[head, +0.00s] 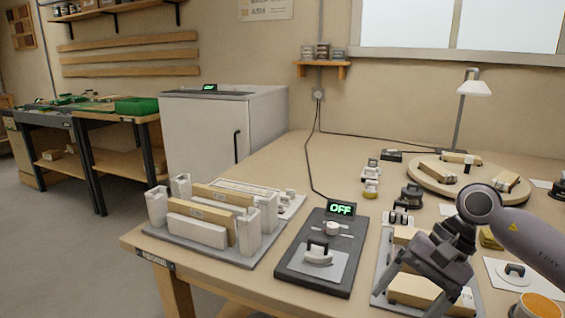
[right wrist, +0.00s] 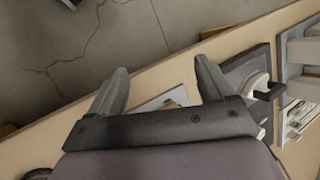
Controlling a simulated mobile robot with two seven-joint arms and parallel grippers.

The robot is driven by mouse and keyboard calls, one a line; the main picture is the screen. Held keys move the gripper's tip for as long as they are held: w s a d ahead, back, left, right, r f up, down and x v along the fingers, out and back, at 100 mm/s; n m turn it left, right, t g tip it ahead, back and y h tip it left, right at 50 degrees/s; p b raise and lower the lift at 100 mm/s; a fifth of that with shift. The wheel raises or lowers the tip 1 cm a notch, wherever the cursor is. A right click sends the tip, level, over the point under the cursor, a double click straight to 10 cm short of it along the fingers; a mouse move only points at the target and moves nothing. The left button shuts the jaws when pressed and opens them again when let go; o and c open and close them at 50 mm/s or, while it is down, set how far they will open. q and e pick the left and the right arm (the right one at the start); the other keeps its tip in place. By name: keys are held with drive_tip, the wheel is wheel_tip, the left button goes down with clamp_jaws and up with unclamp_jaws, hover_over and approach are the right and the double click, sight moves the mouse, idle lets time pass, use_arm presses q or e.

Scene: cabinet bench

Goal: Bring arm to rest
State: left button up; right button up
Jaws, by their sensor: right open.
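My right arm (head: 525,240) comes in from the right in the head view. Its gripper (head: 410,290) points down over the front right of the wooden table (head: 330,170), above a tray with wooden blocks (head: 418,290). In the right wrist view the gripper (right wrist: 163,85) has its two fingers spread apart with nothing between them. Part of the table edge and the floor show beyond the fingers. My left gripper is in neither view.
A dark board with an OFF display (head: 341,209) stands left of the gripper. A grey fixture with white posts (head: 200,235) is at the table's left. A round wooden board (head: 425,180) and a lamp (head: 474,88) stand behind. An orange cup (head: 537,306) is at front right.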

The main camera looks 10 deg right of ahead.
drive_tip(key=s+a+r+m+t+y, duration=0.1)
drive_tip(key=s+a+m+t+y, duration=0.15)
drive_tip(key=a+m+y, duration=0.6)
drive_tip(key=s+a+r+m+t+y, duration=0.1)
drive_tip(key=a+m+t+y, duration=0.4)
drive_tip(key=a+m, duration=0.6)
drive_tip(key=d+f+m+t+h, duration=0.5)
drive_tip(key=f+m+h, duration=0.1)
drive_tip(key=m, duration=0.9)
drive_tip(key=d+f+m+t+h, duration=0.5)
drive_tip(key=f+m+h, duration=0.15)
drive_tip(key=m, duration=0.85)
drive_tip(key=s+d+f+m+g+h, duration=0.4)
drive_tip(key=s+f+m+g, duration=0.3)
drive_tip(key=s+f+m, duration=0.7)
wheel_tip(320, 180, up, 15)
drive_tip(key=w+d+n+p, duration=0.1)
drive_tip(key=w+p, duration=0.1)
drive_tip(key=p, duration=1.6)
drive_tip(key=shift+d+f+h, duration=0.15)
drive_tip(key=shift+f+h, duration=0.05)
drive_tip(key=shift+h, duration=0.1)
